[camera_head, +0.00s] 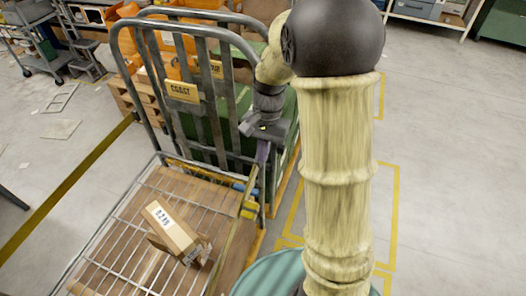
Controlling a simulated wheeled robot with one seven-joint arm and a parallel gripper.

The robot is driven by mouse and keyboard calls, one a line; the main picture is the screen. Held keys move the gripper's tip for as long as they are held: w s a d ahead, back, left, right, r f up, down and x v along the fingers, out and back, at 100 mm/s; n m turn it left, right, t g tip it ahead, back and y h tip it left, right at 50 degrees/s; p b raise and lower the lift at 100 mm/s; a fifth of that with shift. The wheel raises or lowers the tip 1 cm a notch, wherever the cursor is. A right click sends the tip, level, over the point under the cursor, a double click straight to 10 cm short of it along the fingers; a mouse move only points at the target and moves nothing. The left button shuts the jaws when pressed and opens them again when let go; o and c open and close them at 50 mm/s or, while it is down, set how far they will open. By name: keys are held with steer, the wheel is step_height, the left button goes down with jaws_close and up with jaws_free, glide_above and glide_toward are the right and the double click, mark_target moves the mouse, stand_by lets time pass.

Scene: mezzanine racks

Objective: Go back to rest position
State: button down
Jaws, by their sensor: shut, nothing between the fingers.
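My arm comes down the right of the view and bends toward the cart. My gripper (262,158) points down beside the right edge of the wire-mesh cart (117,226). Its fingers look small and close together, and I see nothing held in them.
Green and orange containers are behind. A stepped trolley (82,42) stands far left. Open grey floor (455,150) with yellow lines lies right.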

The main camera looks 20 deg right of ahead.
steer(key=s+d+n+t+h, duration=0.1)
steer(key=s+n+t, duration=0.3)
steer(key=s+n, duration=0.3)
steer(key=shift+s+d+t+h, duration=0.15)
steer(key=shift+s+t+h, duration=0.2)
steer(key=shift+s, duration=0.75)
stand_by(0.4)
